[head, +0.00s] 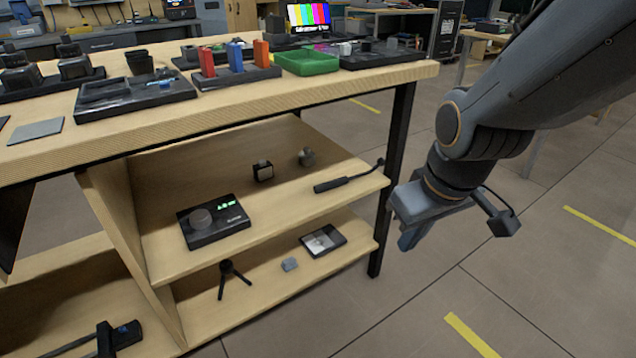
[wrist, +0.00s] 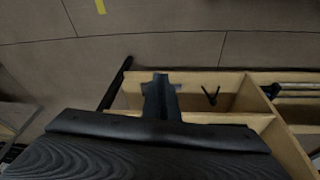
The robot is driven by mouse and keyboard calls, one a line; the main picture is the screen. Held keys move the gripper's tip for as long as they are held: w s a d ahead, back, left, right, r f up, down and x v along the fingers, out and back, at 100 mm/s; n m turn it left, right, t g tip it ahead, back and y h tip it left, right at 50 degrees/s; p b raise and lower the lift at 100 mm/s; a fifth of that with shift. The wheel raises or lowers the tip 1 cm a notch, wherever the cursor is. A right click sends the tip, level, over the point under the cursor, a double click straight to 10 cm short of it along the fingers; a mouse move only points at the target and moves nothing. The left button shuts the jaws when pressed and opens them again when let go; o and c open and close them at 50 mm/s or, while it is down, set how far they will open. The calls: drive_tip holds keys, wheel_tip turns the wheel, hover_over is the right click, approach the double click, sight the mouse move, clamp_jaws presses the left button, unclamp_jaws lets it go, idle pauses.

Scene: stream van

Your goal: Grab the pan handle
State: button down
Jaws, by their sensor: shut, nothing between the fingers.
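A dark rod with a thick grip, which looks like the pan handle (head: 348,178), lies on the upper shelf under the bench, close to its right front corner. The grip end points left and the thin bent end points right. My gripper (head: 408,240) is outside the shelf, to the right of the bench leg, pointing down over the floor. It is apart from the handle. In the wrist view my gripper (wrist: 161,82) shows its fingers together, with nothing held. I cannot make out the handle in the wrist view.
The black bench leg (head: 393,180) stands between my gripper and the shelves. A black control box (head: 213,222) sits on the upper shelf (head: 290,215). A small tripod (head: 232,277) and a flat tray (head: 322,240) are on the lower shelf. The floor to the right is clear.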

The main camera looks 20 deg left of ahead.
drive_tip(key=w+a+f+n+t+y+b, duration=0.2)
drive_tip(key=w+a+f+n+t, duration=0.2)
drive_tip(key=w+a+f+n, duration=0.5)
drive_tip(key=n+t+y+b, duration=0.5)
drive_tip(key=n+t+y, duration=0.1)
drive_tip(key=n+y, duration=0.15)
approach(309, 200)
drive_tip(key=shift+s+a+r+n, duration=0.1)
drive_tip(key=shift+a+r+n, duration=0.15)
drive_tip(key=shift+a, duration=0.35)
drive_tip(key=shift+a+r+n, duration=0.1)
drive_tip(key=shift+a+r, duration=0.25)
drive_tip(key=shift+a, duration=0.2)
drive_tip(key=shift+s+a+f+n+y+b, duration=0.1)
drive_tip(key=shift+s+a+n+y+b, duration=0.4)
drive_tip(key=shift+n, duration=0.4)
drive_tip(key=b+x, duration=0.3)
drive_tip(key=x, duration=0.7)
drive_tip(key=shift+w+a, duration=0.1)
drive_tip(key=shift+w, duration=0.05)
drive_tip(key=d, duration=0.1)
drive_tip(key=w+d, duration=0.1)
drive_tip(key=shift+d+b, duration=0.35)
drive_tip(key=shift+d, duration=0.05)
drive_tip(key=shift+w+d+r, duration=0.15)
drive_tip(key=shift+d+r, duration=0.05)
drive_tip(key=shift+d, duration=0.4)
